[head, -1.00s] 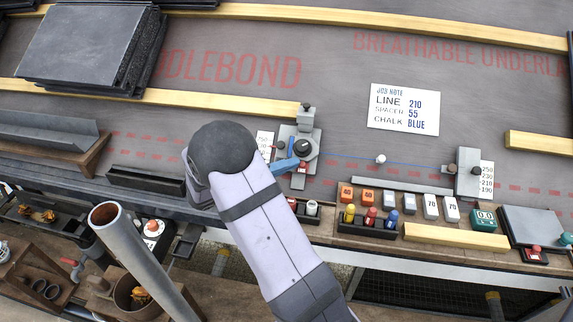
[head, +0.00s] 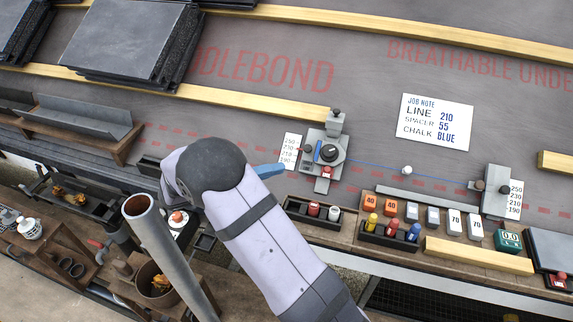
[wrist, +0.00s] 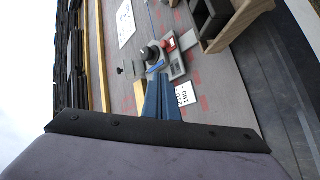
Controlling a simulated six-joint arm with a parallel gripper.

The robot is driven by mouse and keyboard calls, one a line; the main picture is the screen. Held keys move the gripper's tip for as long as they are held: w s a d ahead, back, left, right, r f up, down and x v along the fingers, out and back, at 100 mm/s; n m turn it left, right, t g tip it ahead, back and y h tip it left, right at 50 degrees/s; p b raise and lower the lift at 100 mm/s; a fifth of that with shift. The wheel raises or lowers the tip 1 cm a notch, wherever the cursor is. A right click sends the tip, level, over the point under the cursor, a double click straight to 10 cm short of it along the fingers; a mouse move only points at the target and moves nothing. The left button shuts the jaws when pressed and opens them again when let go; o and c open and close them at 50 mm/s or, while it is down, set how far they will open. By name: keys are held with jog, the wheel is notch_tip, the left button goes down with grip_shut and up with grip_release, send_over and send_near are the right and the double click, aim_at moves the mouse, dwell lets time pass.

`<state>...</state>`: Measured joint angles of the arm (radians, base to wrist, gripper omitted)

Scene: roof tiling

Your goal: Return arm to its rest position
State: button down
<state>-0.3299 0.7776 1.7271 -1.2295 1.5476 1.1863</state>
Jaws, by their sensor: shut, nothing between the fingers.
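My gripper (wrist: 160,92) shows in the wrist view as two blue fingers pressed together with nothing between them. In the head view the blue fingertip (head: 268,171) sticks out to the right of my dark wrist joint, apart from the left chalk-line device (head: 324,150). That device is grey with a black knob and stands beside a number scale. In the wrist view the device (wrist: 160,56) lies beyond the fingertips. A blue line runs from it past a small white bead (head: 407,170) to the right line holder (head: 496,190).
A job note (head: 434,122) lies on the underlay. Slate stacks (head: 130,40) stand at the upper left. A rack of coloured chalk bottles (head: 391,232) and numbered blocks sit along the front ledge. A grey upright pipe (head: 165,250) stands near my arm at the lower left.

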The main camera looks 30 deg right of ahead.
jog(key=shift+a+r, duration=0.1)
jog(key=shift+a, duration=0.45)
